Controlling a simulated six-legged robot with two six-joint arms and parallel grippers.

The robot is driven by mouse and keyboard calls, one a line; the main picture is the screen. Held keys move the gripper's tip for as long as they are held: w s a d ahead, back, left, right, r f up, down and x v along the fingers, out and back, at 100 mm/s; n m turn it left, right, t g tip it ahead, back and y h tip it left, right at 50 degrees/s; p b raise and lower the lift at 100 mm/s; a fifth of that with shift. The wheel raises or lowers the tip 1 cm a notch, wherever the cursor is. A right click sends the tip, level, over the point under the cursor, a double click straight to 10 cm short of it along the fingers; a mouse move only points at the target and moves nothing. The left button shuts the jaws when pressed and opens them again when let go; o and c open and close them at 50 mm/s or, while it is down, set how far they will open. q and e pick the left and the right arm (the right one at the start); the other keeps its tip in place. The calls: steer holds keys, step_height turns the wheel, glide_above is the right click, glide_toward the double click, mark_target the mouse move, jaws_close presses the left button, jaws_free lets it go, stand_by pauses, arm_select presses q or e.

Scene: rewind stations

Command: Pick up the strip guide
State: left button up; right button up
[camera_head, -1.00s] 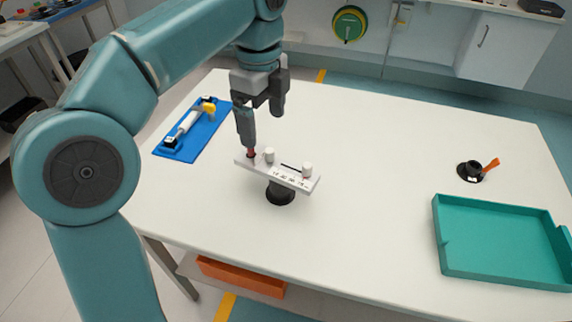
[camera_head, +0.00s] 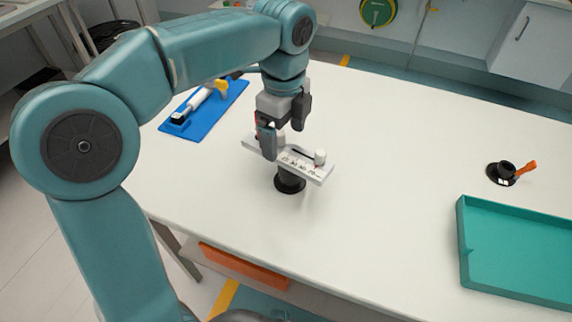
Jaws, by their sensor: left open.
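The strip guide (camera_head: 302,168) is a pale bar with printed marks and upright white pegs. It rests across a short black round stand (camera_head: 289,182) on the white table. One white peg shows clearly at its right end. My left gripper (camera_head: 284,138) is open and points down over the left half of the bar. Its near finger hangs in front of the bar, and its far finger is behind and higher. The gripper hides part of the bar's left half; I cannot tell whether the fingers touch it. My right gripper is not in view.
A blue board (camera_head: 207,118) with a white and yellow tool lies at the back left. A teal tray (camera_head: 463,240) is at the right. A black round piece with an orange lever (camera_head: 502,173) stands behind it. The table (camera_head: 400,140) between is clear.

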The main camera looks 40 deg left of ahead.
mark_target(285, 151)
arm_select(q)
step_height(285, 151, down, 6)
steer(key=shift+r+b, duration=0.2)
steer(key=shift+b, duration=0.8)
steer(key=shift+r, duration=0.1)
steer(key=c, duration=1.3)
steer(key=shift+w+r, duration=0.1)
